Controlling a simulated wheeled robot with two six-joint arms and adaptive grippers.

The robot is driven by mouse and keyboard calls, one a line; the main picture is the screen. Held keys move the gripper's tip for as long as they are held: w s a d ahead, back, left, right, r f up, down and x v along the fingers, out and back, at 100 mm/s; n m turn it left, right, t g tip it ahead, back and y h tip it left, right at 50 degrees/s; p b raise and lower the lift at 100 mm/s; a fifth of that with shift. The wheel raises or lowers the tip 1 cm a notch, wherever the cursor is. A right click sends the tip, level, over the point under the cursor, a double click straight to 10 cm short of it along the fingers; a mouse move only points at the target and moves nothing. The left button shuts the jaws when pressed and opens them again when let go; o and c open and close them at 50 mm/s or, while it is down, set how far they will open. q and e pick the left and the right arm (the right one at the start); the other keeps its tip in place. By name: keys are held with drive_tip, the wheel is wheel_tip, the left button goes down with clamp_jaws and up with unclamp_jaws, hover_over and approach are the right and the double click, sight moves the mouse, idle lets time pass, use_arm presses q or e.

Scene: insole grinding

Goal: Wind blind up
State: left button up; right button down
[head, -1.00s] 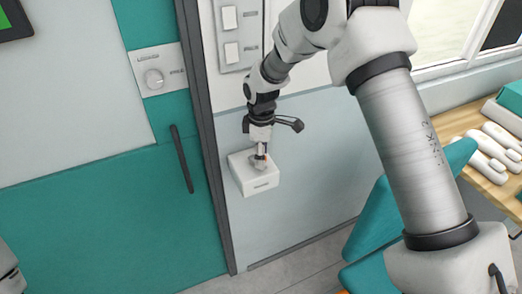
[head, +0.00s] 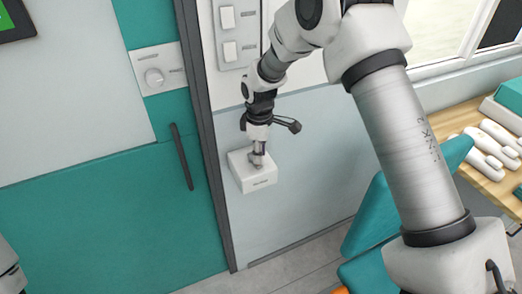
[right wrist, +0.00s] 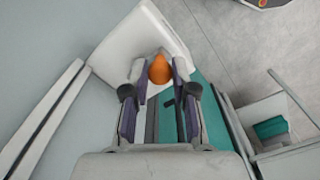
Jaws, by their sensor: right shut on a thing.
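A white box (head: 254,181) is fixed to the pale wall panel beside the door frame. It also shows in the right wrist view (right wrist: 128,42). My right gripper (head: 257,158) reaches down to the top of this box. In the right wrist view its two fingers (right wrist: 160,74) are closed around an orange knob (right wrist: 160,68) at the box. The fingers hide the knob's sides. The blind itself cannot be made out. Only a small part of my left arm shows at the lower left edge of the head view, with no clear gripper.
Wall switches (head: 228,34) sit above the box. A teal door with a dark handle (head: 182,156) is to the left. A teal chair (head: 378,218) stands to the right, near a wooden table (head: 500,185) with white insole-like pieces. A window is behind the table.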

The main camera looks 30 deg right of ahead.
drive_tip(key=a+m, duration=0.1)
drive_tip(key=m, duration=0.1)
drive_tip(key=m+p, duration=0.1)
drive_tip(key=m, duration=0.1)
drive_tip(key=shift+a+f, duration=0.15)
drive_tip(key=shift+a, duration=0.2)
drive_tip(key=m, duration=0.1)
drive_tip(key=a+m+p, duration=0.1)
drive_tip(key=m, duration=0.1)
drive_tip(key=w+m, duration=0.1)
drive_tip(key=m, duration=0.1)
drive_tip(key=shift+a, duration=0.4)
drive_tip(key=m, duration=0.2)
drive_tip(key=w+m, duration=0.1)
drive_tip(key=m, duration=0.1)
drive_tip(key=a+m, duration=0.1)
drive_tip(key=shift+w+m+p, duration=0.35)
drive_tip(key=shift+w+m, duration=0.05)
drive_tip(key=shift+w+a+m, duration=0.1)
drive_tip(key=shift+w+m, duration=0.35)
drive_tip(key=shift+m, duration=0.7)
drive_tip(key=shift+w+a+m, duration=0.1)
drive_tip(key=shift+w+m, duration=0.35)
drive_tip(key=shift+m, duration=0.7)
